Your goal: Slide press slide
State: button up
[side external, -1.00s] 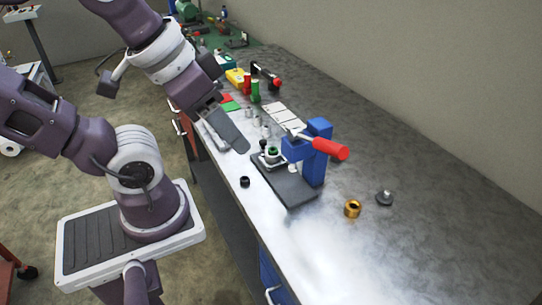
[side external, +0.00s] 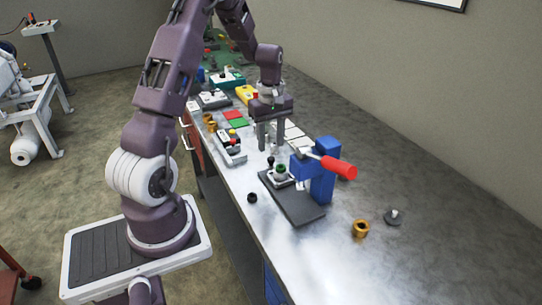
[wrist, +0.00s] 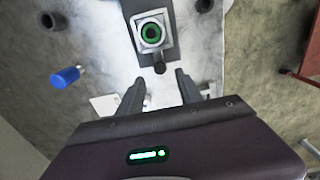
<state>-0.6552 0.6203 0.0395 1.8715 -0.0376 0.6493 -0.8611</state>
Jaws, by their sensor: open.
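The blue press (side external: 325,165) with its red handle (side external: 338,167) stands on a dark base plate (side external: 300,208) on the bench. A small slide (side external: 280,178) holding a green ring-shaped part sits on the plate, with a black knob at its outer end. In the wrist view the slide (wrist: 152,30) is at the top centre, and its black knob (wrist: 159,68) lies just ahead of the fingertips. My gripper (side external: 272,147) points down behind the slide, open and empty. In the wrist view my gripper (wrist: 159,78) has the knob roughly centred beyond the gap between its fingers. Contact is not visible.
A black ring (side external: 252,198) lies left of the plate. A brass part (side external: 360,229) and a grey disc part (side external: 392,217) lie to the right. The front bench is clear.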

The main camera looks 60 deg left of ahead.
aim_at(271, 158)
notch_tip(271, 158, down, 6)
jog(key=shift+d+r, duration=0.1)
jog(key=shift+r, duration=0.1)
grip_shut()
dwell(1.4)
